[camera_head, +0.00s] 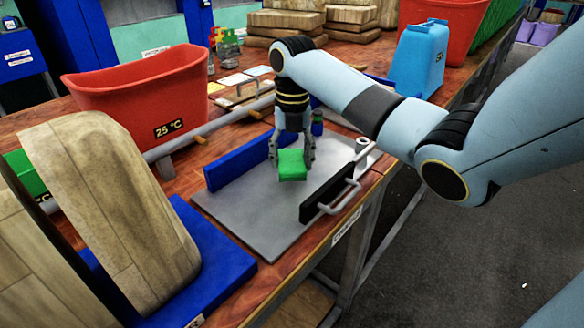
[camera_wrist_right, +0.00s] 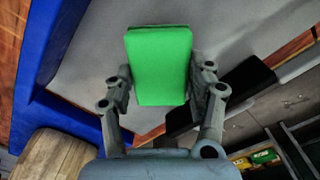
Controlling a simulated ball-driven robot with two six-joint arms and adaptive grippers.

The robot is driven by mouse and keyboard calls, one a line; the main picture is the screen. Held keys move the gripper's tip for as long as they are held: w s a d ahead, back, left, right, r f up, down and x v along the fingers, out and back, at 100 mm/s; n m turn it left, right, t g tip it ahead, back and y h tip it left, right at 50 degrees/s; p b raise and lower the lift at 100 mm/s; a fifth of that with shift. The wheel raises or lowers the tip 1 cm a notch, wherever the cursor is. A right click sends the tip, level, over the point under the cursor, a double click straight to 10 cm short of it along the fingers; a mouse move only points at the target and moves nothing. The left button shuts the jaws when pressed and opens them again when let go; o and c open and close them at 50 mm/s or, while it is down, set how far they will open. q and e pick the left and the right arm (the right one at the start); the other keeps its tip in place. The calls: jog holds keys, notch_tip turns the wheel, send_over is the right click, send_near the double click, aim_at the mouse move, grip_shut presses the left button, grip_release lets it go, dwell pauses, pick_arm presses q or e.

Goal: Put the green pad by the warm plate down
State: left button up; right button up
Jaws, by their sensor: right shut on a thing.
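The green pad (camera_head: 292,165) is a small bright block. My right gripper (camera_head: 293,154) is shut on it, one finger on each side, pointing down. The pad is over the grey plate (camera_head: 250,213), between a blue bar and a black bar with a handle. I cannot tell whether the pad touches the plate. In the right wrist view the pad (camera_wrist_right: 158,66) is between the two fingers (camera_wrist_right: 160,88), with the grey plate behind it. No warm-plate label can be read. My left gripper is not in view.
The blue bar (camera_head: 236,165) and black bar (camera_head: 325,194) flank the plate. A red bin (camera_head: 140,98) marked 25 °C stands at the back left. Curved wooden pieces (camera_head: 120,200) on a blue base are at the front left. A blue container (camera_head: 419,60) stands at the back right.

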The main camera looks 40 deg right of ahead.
aim_at(292, 159)
jog(key=shift+f, duration=1.5)
jog(key=o, duration=1.3)
jog(key=shift+f, duration=0.15)
notch_tip(292, 159, up, 12)
jog(key=shift+d+r+p, duration=0.1)
jog(key=shift+r+p, duration=0.1)
jog(key=shift+p, duration=0.1)
jog(key=shift+s+f, duration=0.1)
